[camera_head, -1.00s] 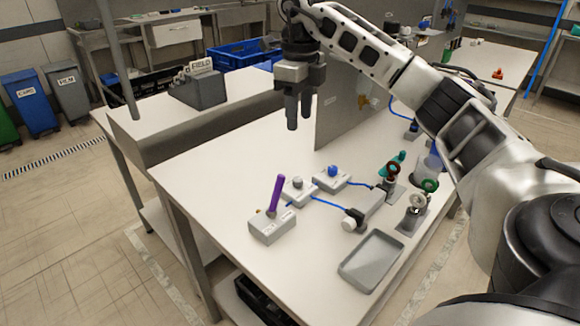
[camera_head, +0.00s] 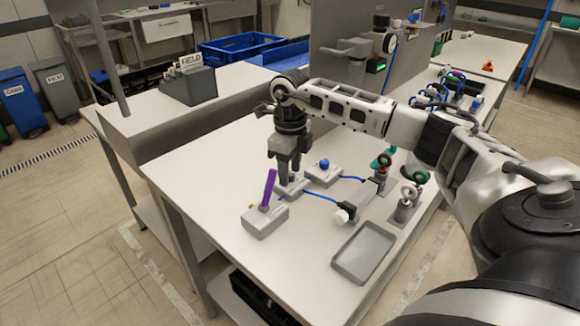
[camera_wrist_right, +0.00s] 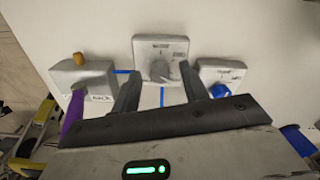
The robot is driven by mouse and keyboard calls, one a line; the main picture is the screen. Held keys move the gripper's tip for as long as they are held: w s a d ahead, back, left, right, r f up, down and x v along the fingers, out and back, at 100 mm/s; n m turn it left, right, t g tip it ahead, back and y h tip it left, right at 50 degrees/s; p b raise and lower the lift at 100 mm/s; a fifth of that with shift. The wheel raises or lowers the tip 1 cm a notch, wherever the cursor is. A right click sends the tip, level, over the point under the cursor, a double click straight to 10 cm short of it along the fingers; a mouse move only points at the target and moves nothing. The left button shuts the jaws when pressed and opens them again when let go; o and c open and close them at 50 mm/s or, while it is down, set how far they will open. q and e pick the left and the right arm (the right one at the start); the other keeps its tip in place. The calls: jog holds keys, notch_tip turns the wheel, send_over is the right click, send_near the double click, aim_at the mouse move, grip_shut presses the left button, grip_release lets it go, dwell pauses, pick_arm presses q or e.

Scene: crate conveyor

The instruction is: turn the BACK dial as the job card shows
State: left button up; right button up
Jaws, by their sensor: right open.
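My right gripper (camera_head: 288,178) is open, pointing down over a small grey box with a knob (camera_head: 292,188). In the right wrist view its fingers (camera_wrist_right: 161,90) stand either side of the grey knob (camera_wrist_right: 160,70) on the middle box (camera_wrist_right: 160,45). I cannot tell whether they touch it. To its left is a grey box (camera_head: 265,220) with a purple lever (camera_head: 269,188). To its right is a box (camera_head: 322,176) with a blue knob (camera_head: 324,163). My left gripper is out of view.
A grey tray (camera_head: 363,252) lies at the table's front right. Valves with red and green handwheels (camera_head: 420,178) stand beyond it. A holder marked FIELD (camera_head: 188,84) stands on the back bench. A partition (camera_head: 330,62) rises behind. The table's left part is clear.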

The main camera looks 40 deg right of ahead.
grip_shut()
jog(key=shift+n, duration=0.4)
jog(key=n, duration=0.4)
jog(key=shift+n, duration=0.4)
jog(key=n+b, duration=0.1)
jog(key=n, duration=0.5)
jog(key=shift+w, duration=0.1)
jog(key=shift+r, duration=0.1)
grip_release()
